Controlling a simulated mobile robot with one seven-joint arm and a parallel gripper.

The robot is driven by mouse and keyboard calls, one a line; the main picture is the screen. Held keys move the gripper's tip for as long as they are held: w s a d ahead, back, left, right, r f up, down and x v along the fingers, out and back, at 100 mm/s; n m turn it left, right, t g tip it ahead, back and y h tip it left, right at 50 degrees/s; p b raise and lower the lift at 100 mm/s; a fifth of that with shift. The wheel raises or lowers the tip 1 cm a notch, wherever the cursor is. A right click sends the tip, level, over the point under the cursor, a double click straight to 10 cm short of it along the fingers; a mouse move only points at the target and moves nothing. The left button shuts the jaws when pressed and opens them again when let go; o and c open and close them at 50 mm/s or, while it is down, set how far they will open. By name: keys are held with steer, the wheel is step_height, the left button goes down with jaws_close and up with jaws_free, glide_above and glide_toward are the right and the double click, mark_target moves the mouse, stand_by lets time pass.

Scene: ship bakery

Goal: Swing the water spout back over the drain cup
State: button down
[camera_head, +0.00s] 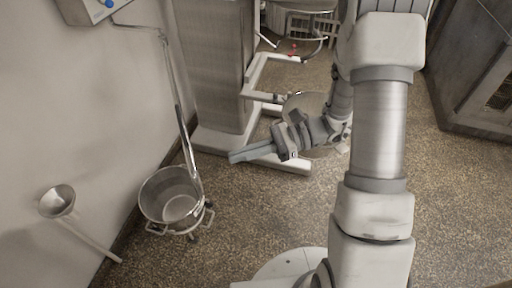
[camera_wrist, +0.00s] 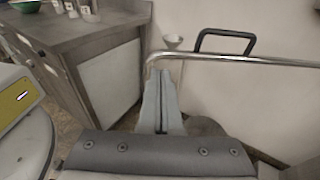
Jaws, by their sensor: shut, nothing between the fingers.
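The water spout (camera_head: 182,125) is a long thin metal pipe running from the wall unit; its outlet end is over the right side of a steel mixing bowl. In the wrist view the spout (camera_wrist: 270,61) crosses the upper right, with a dark handle (camera_wrist: 225,33) on top and a bent-down end at left. My gripper (camera_head: 234,157) is shut and empty, right of the spout. Its fingertips (camera_wrist: 163,75) appear near the bent end; contact cannot be told.
The mixing bowl (camera_head: 150,193) stands near the left wall below the spout. The mixer's column and base (camera_head: 222,140) stand behind my gripper. A control box (camera_head: 90,8) is on the wall. A cabinet (camera_wrist: 85,65) shows at left in the wrist view. Floor in front is open.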

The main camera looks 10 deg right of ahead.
steer(key=x, duration=0.7)
steer(key=shift+a, duration=0.25)
steer(key=shift+a, duration=0.1)
